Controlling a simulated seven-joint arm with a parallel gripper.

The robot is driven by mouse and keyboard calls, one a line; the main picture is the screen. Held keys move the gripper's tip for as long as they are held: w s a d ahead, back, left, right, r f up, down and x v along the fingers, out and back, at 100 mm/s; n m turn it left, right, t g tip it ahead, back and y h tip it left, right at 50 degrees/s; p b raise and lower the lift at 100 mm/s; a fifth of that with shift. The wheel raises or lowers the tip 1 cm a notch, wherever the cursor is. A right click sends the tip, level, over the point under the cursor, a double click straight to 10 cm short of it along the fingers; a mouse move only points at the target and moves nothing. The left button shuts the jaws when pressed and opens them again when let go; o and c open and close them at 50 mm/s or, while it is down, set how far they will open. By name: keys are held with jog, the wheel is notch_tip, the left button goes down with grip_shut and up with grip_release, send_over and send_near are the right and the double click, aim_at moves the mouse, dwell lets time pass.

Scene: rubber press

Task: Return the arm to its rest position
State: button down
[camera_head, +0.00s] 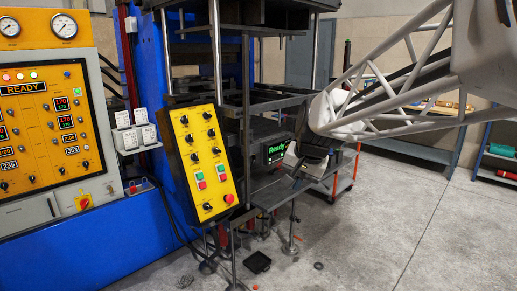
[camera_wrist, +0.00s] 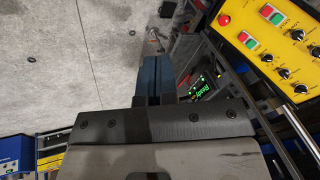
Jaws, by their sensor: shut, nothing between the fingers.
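My gripper (camera_wrist: 154,68) shows in the wrist view with its two blue fingers together and nothing between them. Its dark mounting plate crosses the lower part of that view. In the head view my white lattice arm (camera_head: 385,105) reaches in from the upper right. Its end is in front of the right side of the press (camera_head: 232,55). The dark wrist end hangs beside a small display reading "Ready" (camera_head: 276,149); the fingers are hard to make out there. The display also shows in the wrist view (camera_wrist: 199,87), right of the fingers.
A yellow button panel (camera_head: 203,157) stands at the front of the press. A larger yellow control cabinet (camera_head: 45,115) is at the left. A small black tray (camera_head: 257,262) lies on the floor. A blue workbench (camera_head: 410,158) stands behind my arm. The floor (camera_head: 430,230) at the right is clear.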

jog(key=s+d+f+n+h, duration=0.1)
jog(key=s+d+f, duration=0.2)
jog(key=s, duration=0.6)
jog(key=s+d+f+n+g, duration=0.1)
jog(key=s+d+f, duration=0.2)
jog(key=s, duration=0.7)
jog(key=s+d+f+n+h, duration=0.1)
jog(key=s+d+f, duration=0.2)
jog(key=s, duration=0.6)
jog(key=shift+s+n+h, duration=0.25)
jog(key=shift+n+h, duration=0.05)
jog(key=shift+n, duration=0.1)
dwell(1.9)
